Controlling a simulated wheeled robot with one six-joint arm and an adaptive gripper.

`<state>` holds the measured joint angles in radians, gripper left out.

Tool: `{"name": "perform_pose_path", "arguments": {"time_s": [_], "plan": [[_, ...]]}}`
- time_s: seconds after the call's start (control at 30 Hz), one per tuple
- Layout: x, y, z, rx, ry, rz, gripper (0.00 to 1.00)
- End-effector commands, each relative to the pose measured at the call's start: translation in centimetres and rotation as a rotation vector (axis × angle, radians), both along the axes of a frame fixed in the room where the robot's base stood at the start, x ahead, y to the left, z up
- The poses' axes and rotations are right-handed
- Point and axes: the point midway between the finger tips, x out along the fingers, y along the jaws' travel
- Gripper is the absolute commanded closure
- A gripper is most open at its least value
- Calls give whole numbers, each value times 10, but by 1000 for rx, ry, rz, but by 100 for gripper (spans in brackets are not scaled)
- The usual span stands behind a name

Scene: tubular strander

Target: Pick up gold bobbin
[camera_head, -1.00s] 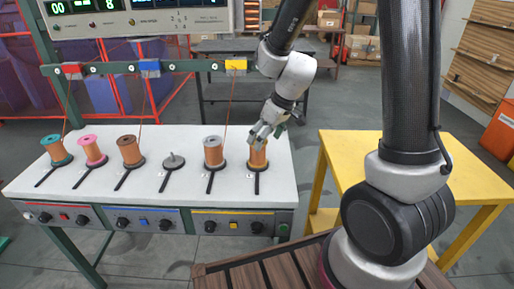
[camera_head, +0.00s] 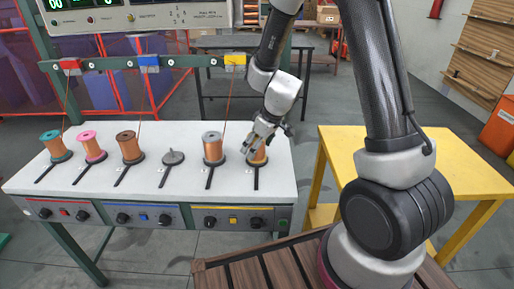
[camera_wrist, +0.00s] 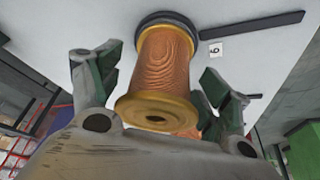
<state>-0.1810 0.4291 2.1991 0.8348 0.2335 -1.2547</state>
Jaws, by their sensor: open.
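The gold bobbin (camera_head: 258,156) stands on a dark round holder at the right end of the white bench (camera_head: 105,190), wound with copper-coloured wire. In the wrist view the gold bobbin (camera_wrist: 165,75) shows its gold flange nearest the camera and its far end at a dark base marked 6. My gripper (camera_head: 257,140) is at the top of the gold bobbin and hides part of it. In the wrist view my gripper (camera_wrist: 155,85) is open, with one finger on each side of the bobbin and gaps between.
A grey bobbin (camera_head: 212,148) stands close on the left, then an empty holder (camera_head: 173,157). Brown (camera_head: 129,147), pink (camera_head: 91,146) and teal (camera_head: 54,145) bobbins stand further left. A yellow table (camera_head: 440,165) is at the right. A rail (camera_head: 150,63) with wires crosses above.

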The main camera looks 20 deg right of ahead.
Motion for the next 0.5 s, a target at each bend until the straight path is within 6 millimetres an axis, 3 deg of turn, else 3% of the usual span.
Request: {"name": "perform_pose_path", "arguments": {"time_s": [0.07, 0.43, 0.5], "plan": [[0, 0, 0, 0, 0, 0, 28], [0, 0, 0, 0, 0, 0, 95], [0, 0, 1, 0, -1, 0, 95]]}}
